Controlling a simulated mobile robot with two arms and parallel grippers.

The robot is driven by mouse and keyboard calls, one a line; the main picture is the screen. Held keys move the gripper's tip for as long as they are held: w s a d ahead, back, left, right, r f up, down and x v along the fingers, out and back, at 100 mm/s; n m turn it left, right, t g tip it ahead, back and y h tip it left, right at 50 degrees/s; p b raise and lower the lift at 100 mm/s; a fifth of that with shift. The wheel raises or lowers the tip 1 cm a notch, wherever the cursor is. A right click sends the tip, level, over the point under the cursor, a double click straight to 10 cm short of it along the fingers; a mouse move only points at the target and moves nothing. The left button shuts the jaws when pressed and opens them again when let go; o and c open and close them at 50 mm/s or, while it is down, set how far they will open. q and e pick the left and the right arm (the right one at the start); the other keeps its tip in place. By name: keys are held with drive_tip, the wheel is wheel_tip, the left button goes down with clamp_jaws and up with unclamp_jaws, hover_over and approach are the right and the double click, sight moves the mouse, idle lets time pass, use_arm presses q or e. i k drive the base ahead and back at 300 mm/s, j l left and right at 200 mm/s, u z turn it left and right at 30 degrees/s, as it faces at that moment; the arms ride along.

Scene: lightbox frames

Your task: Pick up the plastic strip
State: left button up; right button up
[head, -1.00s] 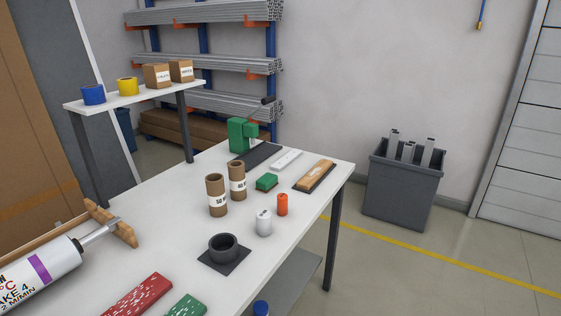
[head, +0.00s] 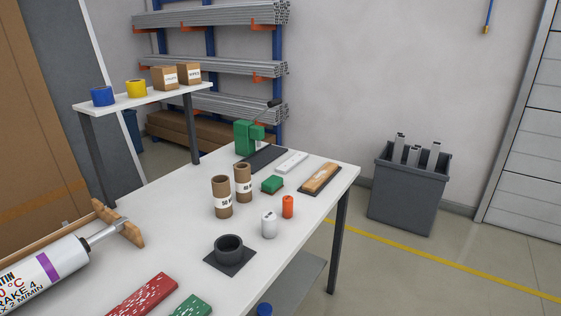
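A flat, narrow white strip (head: 291,162) lies near the far right edge of the white table (head: 165,215); it may be the plastic strip, but I cannot tell its material. It lies between a dark mat with a green hand-lever device (head: 245,138) and a wooden block on a dark base (head: 320,178). Nothing covers it. Neither of my grippers is in view.
A large labelled cylinder (head: 35,272) lies left. A grey bin (head: 408,192) stands beyond the table.

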sight(286, 166)
drive_tip(key=u, duration=0.85)
drive_tip(key=i+l+u, duration=0.1)
drive_tip(key=l+u, duration=1.55)
